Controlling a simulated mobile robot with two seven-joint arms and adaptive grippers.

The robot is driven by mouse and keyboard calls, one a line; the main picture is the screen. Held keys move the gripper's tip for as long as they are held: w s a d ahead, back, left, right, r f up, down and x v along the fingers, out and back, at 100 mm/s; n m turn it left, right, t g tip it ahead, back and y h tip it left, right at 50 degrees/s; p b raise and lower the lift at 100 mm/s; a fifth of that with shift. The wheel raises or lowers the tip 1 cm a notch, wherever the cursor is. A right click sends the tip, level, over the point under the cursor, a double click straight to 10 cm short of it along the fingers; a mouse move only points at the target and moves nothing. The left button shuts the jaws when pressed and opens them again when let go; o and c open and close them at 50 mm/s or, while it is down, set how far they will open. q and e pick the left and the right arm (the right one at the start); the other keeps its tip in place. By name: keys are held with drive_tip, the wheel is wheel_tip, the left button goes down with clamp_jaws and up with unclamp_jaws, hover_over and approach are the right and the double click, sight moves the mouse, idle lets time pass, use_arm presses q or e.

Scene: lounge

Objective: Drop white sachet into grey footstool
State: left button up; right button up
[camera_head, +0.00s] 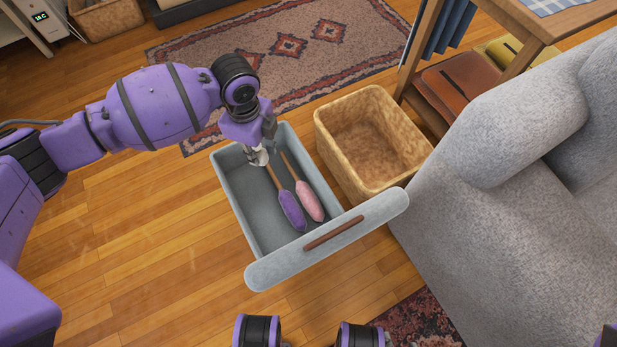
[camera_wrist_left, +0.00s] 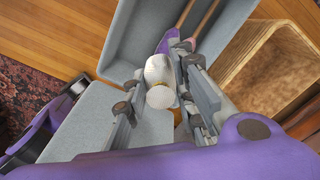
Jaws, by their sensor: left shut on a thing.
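The white sachet (camera_wrist_left: 158,70) is gripped between the fingers of my left gripper (camera_wrist_left: 160,100). In the head view the sachet (camera_head: 257,157) is a small pale shape under the left gripper (camera_head: 262,146), mostly hidden by it. The grey footstool (camera_head: 228,180) is an open, hollow box; its interior also shows in the left wrist view (camera_wrist_left: 130,45). The gripper and sachet are over the far part of its opening; their height above the floor of the box is hard to tell. My right gripper is not in view.
A purple duster (camera_head: 291,211) and a pink duster (camera_head: 309,200) lie inside the footstool. A grey panel with a brown handle (camera_head: 334,232) is at its near side. A tan basket (camera_head: 335,145) stands close on the right, beside a grey sofa (camera_head: 450,225). Wooden floor is clear at left.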

use_arm(q)
wheel_tip(320, 180, down, 16)
drive_tip(key=w+m+b, duration=0.2)
drive_tip(key=m+b, duration=0.2)
drive_tip(key=b, duration=0.4)
drive_tip(key=shift+a+f+m+b, duration=0.2)
drive_tip(key=shift+a+m+b, duration=0.1)
drive_tip(key=shift+a+b, duration=0.1)
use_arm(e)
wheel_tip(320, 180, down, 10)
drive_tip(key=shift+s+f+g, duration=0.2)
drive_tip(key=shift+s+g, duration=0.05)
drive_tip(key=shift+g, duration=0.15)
use_arm(q)
drive_tip(key=o, duration=1.1)
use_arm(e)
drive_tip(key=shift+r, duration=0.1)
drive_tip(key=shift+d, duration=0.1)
use_arm(q)
drive_tip(key=shift+r, duration=0.15)
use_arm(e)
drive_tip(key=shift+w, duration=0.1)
use_arm(q)
wheel_tip(320, 180, up, 12)
drive_tip(key=shift+f, duration=0.1)
